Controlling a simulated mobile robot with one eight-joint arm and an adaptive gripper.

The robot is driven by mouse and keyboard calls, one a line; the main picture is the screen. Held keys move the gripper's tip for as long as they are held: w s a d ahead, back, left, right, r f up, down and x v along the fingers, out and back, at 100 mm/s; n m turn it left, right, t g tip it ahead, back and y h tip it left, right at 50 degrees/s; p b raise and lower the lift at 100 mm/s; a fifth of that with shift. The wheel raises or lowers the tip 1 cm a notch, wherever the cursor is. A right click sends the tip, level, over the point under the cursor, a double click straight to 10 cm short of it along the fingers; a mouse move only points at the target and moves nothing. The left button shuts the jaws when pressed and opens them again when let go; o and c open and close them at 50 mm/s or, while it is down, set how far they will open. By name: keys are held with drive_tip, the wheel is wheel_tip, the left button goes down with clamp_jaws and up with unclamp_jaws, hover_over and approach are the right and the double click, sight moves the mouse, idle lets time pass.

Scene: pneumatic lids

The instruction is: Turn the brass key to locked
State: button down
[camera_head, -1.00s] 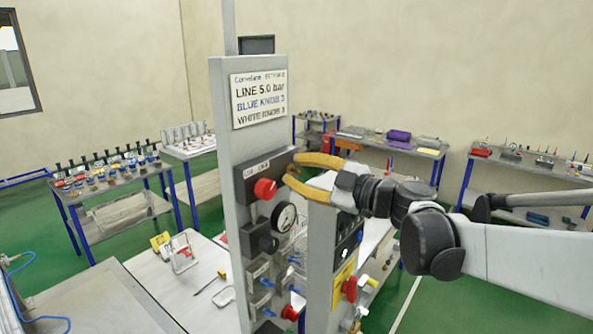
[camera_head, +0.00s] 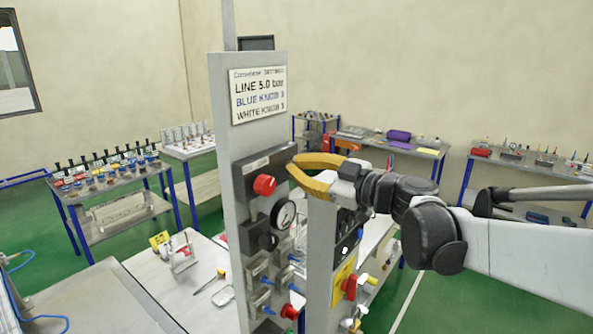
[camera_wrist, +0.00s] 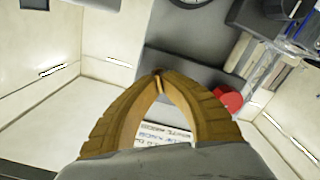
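My gripper (camera_head: 292,167) has ochre fingers that converge at the right end of the dark control box (camera_head: 248,172) on the grey post. In the wrist view my gripper (camera_wrist: 158,78) has its fingertips almost together against the dark box face, with a thin brass-coloured sliver (camera_wrist: 159,86) between them. This looks like the brass key; the fingers hide most of it, and its turn position cannot be read. A red button (camera_head: 264,185) is on the same box, left of the fingertips, and also shows in the wrist view (camera_wrist: 228,99).
A pressure gauge (camera_head: 284,214) and a black knob (camera_head: 262,236) sit below the box. A printed sign (camera_head: 258,96) is above. A second grey post (camera_head: 320,250) with a yellow plate (camera_head: 343,280) stands close under my gripper. Benches stand behind.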

drive_tip(key=m+b, duration=0.1)
drive_tip(key=m, duration=0.6)
drive_tip(key=shift+w+d+b, duration=0.1)
drive_tip(key=shift+b, duration=0.3)
drive_tip(key=m, duration=0.4)
drive_tip(key=shift+w+b, duration=0.1)
drive_tip(key=shift+b, duration=0.2)
drive_tip(key=shift+m+b, duration=0.3)
drive_tip(key=shift+m, duration=1.5)
drive_tip(key=c, duration=1.6)
unclamp_jaws()
drive_tip(key=v, duration=1.2)
